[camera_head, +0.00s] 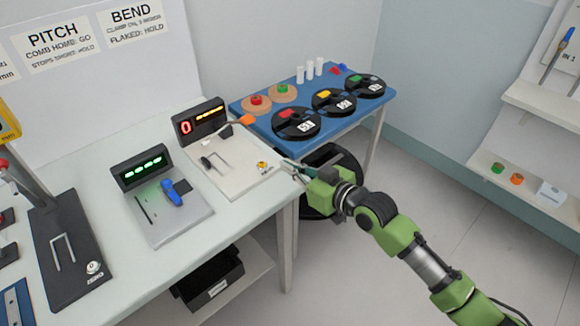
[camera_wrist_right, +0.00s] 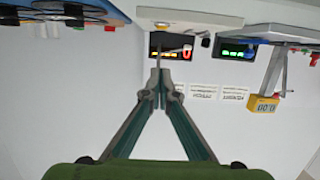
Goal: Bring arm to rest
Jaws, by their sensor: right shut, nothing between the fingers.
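My right arm (camera_head: 385,225), green with grey joints, reaches in from the lower right. My right gripper (camera_head: 290,168) is shut and empty by the right edge of the white worktable (camera_head: 120,240), close to the white station plate (camera_head: 240,170). In the right wrist view my right gripper's (camera_wrist_right: 160,85) fingertips meet, with nothing between them. That view is upside down. Whether the fingertips touch the plate or the table edge cannot be told. My left gripper is not in view.
A display reading red 0 (camera_head: 198,120) stands behind the plate. A green-lit display (camera_head: 143,168) stands to its left. A blue table (camera_head: 290,122) with black reels and white cylinders is behind the gripper. Shelves (camera_head: 525,165) hang at right. Open floor (camera_head: 350,280) lies below the arm.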

